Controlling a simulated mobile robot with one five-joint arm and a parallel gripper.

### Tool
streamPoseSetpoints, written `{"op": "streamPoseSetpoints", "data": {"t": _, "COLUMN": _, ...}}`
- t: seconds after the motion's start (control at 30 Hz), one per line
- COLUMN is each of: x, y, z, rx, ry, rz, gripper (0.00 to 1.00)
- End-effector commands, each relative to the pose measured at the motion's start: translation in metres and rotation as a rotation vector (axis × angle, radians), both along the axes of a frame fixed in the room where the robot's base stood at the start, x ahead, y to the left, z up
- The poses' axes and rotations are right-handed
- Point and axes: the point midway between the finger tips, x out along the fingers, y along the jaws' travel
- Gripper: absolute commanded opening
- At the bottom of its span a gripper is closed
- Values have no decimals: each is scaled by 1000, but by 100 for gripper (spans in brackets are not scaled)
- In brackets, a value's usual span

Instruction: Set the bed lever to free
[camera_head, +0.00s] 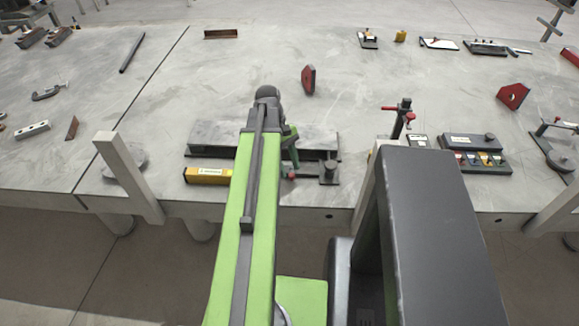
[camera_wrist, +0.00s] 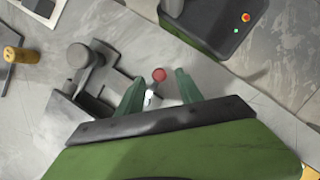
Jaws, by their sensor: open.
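A grey fixture (camera_head: 318,125) with a flat plate and a dark base stands near the table's front edge, partly hidden behind my arm. A short lever with a red ball knob (camera_head: 291,174) shows at its front; the knob also shows in the wrist view (camera_wrist: 159,74) above a pale shaft. My gripper (camera_head: 291,150) is over the fixture's front, pointing down. In the wrist view its two green fingers (camera_wrist: 159,80) are apart, with the knob and shaft appearing between their tips. I cannot tell whether they touch. No lever markings are readable.
A round dark post (camera_head: 328,170) rises right of the knob, close to the gripper; it shows left of the fingers in the wrist view (camera_wrist: 80,57). A yellow level (camera_head: 207,175) lies left. A red-handled clamp (camera_head: 400,115) stands right.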

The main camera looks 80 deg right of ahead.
Motion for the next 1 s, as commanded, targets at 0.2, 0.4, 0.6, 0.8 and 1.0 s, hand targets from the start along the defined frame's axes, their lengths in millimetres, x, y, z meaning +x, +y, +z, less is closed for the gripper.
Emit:
{"op": "streamPoseSetpoints", "data": {"t": 0.2, "x": 12, "y": -12, "z": 51, "rx": 1, "ry": -1, "rz": 2, "gripper": 43}}
{"op": "streamPoseSetpoints", "data": {"t": 0.4, "x": 26, "y": -25, "z": 96, "rx": 0, "ry": -1, "rz": 1, "gripper": 43}}
{"op": "streamPoseSetpoints", "data": {"t": 0.6, "x": 39, "y": -36, "z": 138, "rx": -1, "ry": -1, "rz": 0, "gripper": 43}}
{"op": "streamPoseSetpoints", "data": {"t": 0.8, "x": 45, "y": -41, "z": 152, "rx": 0, "ry": -1, "rz": 0, "gripper": 43}}
{"op": "streamPoseSetpoints", "data": {"t": 1.0, "x": 46, "y": -41, "z": 149, "rx": 0, "ry": -1, "rz": 0, "gripper": 43}}
